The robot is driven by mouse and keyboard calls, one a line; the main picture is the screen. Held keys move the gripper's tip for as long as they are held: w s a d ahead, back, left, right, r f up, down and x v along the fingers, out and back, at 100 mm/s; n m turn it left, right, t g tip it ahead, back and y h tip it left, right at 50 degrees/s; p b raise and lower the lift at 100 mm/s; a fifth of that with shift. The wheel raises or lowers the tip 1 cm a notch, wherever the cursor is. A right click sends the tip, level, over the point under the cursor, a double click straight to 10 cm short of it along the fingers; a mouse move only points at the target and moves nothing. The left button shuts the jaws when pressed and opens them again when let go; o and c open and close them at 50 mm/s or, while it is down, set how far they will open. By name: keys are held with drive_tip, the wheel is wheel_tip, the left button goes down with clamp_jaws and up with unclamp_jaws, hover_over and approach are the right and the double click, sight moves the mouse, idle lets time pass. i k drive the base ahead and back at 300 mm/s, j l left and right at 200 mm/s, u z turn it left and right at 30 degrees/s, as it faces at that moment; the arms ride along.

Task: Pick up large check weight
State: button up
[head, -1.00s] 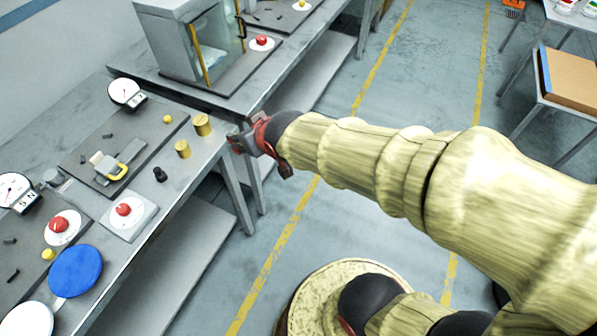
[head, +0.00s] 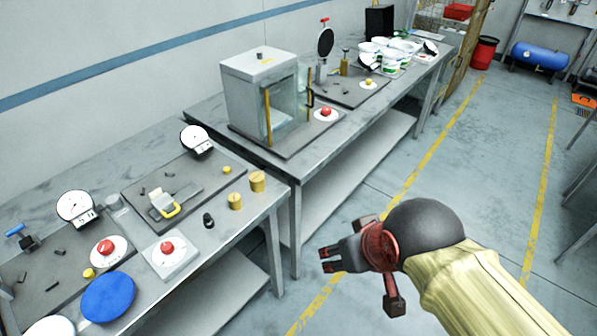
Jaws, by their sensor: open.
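Two brass cylindrical weights stand upright near the right end of the near bench. The larger check weight (head: 257,181) is the one nearer the bench's far right corner. The smaller brass weight (head: 235,201) stands just to its left and in front. My gripper (head: 325,262) is open and empty, with its fingers pointing left. It appears over the aisle, to the right of and lower in the picture than the weights, apart from them. Nothing hides either weight.
A small black weight (head: 208,220) and a red push button on a grey box (head: 172,258) stand by the near bench's front edge. A clamp fixture (head: 170,205) and dial gauges sit behind. A glass-fronted cabinet (head: 262,95) stands on the second bench. The aisle floor is clear.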

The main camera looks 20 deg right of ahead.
sight(256, 178)
drive_tip(key=i+l, duration=0.15)
drive_tip(key=l, duration=0.2)
drive_tip(key=i+l, duration=0.1)
drive_tip(key=l, duration=0.25)
drive_tip(key=i+l, duration=0.15)
drive_tip(key=l, duration=0.2)
drive_tip(key=i+l+u, duration=0.1)
drive_tip(key=l, duration=0.25)
